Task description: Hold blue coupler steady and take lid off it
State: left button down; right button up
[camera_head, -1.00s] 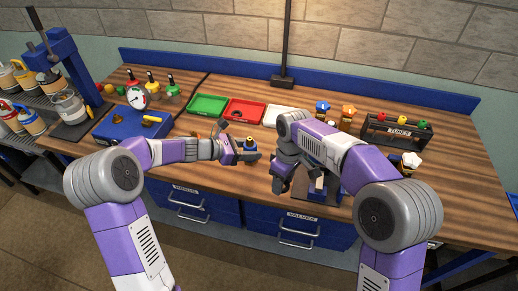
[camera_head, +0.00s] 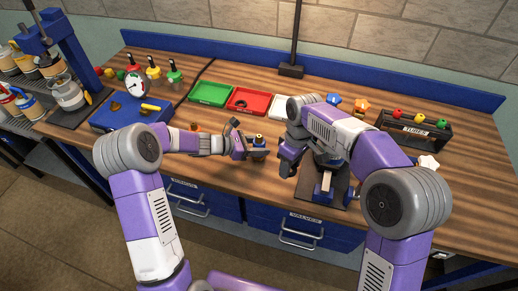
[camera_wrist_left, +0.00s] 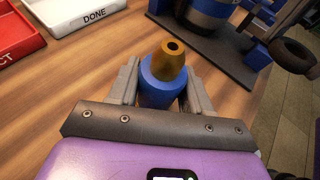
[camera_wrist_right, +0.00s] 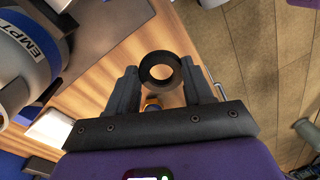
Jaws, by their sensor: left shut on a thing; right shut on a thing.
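The blue coupler (camera_wrist_left: 160,90), with a brass top that has a dark hole, stands between the fingers of my left gripper (camera_wrist_left: 158,92). The gripper is shut on it, and in the head view they are above the bench's front edge (camera_head: 258,150). My right gripper (camera_wrist_right: 162,80) is shut on the lid (camera_wrist_right: 178,74), a dark open ring. In the head view my right gripper (camera_head: 288,168) is just right of the coupler and a little lower; the lid is hidden there. In the right wrist view the lid appears apart from a small brass-topped piece below it.
Green (camera_head: 213,93), red (camera_head: 252,100) and white trays (camera_head: 279,114) stand behind the grippers. A dark stand (camera_head: 325,190) with a blue device is at the front right. A tube rack (camera_head: 415,130) stands right, a blue gauge box (camera_head: 128,115) left.

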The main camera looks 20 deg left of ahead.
pick_arm(q)
jog(key=shift+w+f, duration=0.1)
jog(key=shift+f, duration=0.5)
jog(key=shift+f, duration=0.15)
jog(key=shift+c, duration=2.4)
grip_release()
